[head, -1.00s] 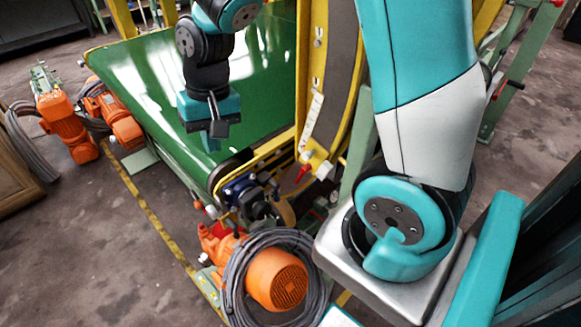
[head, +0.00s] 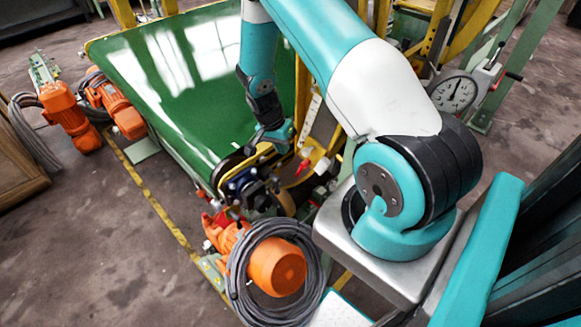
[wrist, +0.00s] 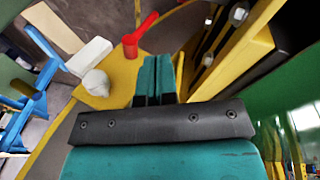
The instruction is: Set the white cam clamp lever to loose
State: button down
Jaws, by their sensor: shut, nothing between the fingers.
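The white cam clamp lever (wrist: 88,57) is on a yellow plate (wrist: 118,76) in the wrist view, with a rounded white hub at its lower end. In the head view, the white lever (head: 322,166) is small beside the yellow frame. My gripper (head: 288,132) is just above and left of it, its fingertips hard to make out.
A red lever (wrist: 140,36) stands just beyond my fingertips, right of the white one; it also shows in the head view (head: 303,167). The yellow frame (wrist: 238,58) with bolts rises to the right. A green belt (head: 200,100), a dial gauge (head: 453,92) and an orange motor (head: 277,268) surround the spot.

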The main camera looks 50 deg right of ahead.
aim_at(302, 169)
jog(key=shift+f, duration=0.1)
jog(key=p+x, duration=0.2)
jog(key=x, duration=0.7)
jog(key=shift+f, duration=0.35)
jog(key=shift+f, duration=0.2)
